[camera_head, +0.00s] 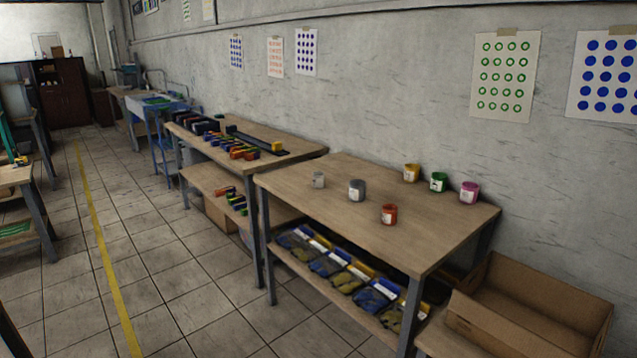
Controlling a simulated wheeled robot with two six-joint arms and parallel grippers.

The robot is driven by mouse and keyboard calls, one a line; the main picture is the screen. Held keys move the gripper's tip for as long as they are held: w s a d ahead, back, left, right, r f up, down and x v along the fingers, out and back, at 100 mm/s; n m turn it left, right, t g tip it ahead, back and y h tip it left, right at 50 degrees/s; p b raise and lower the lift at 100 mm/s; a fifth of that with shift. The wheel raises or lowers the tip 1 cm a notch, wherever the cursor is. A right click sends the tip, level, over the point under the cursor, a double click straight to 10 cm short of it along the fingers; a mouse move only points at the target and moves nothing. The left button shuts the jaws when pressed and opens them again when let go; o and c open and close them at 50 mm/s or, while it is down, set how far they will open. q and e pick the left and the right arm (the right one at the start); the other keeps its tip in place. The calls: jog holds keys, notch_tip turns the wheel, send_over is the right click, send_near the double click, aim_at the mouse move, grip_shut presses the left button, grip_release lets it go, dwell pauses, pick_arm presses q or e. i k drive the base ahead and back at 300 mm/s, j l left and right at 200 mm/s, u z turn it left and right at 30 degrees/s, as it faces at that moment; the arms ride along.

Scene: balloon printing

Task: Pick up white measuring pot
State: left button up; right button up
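Several small pots stand on the near wooden table (345,220). An orange-red pot (389,214) stands nearer the table's front edge. Yellow (411,173), green (438,182) and pink (469,192) pots stand in a row toward the wall. Neither of my grippers shows.
An open cardboard box (530,310) sits at the lower right, beside the table. Several packets (345,278) lie on the table's lower shelf. A second table (290,150) with coloured blocks stands further left. The tiled floor (190,270) in front is clear.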

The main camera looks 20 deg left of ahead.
aim_at(317, 177)
jog(key=i+j, duration=0.2)
jog(key=j, duration=0.15)
jog(key=i+j+z, duration=0.1)
jog(key=i+j, duration=0.35)
jog(key=j, duration=0.2)
jog(key=i+j, duration=0.2)
jog(key=j, duration=0.15)
jog(key=i+j+z, duration=0.1)
jog(key=j, duration=0.25)
jog(key=i+j, duration=0.3)
jog(key=j+z, duration=0.05)
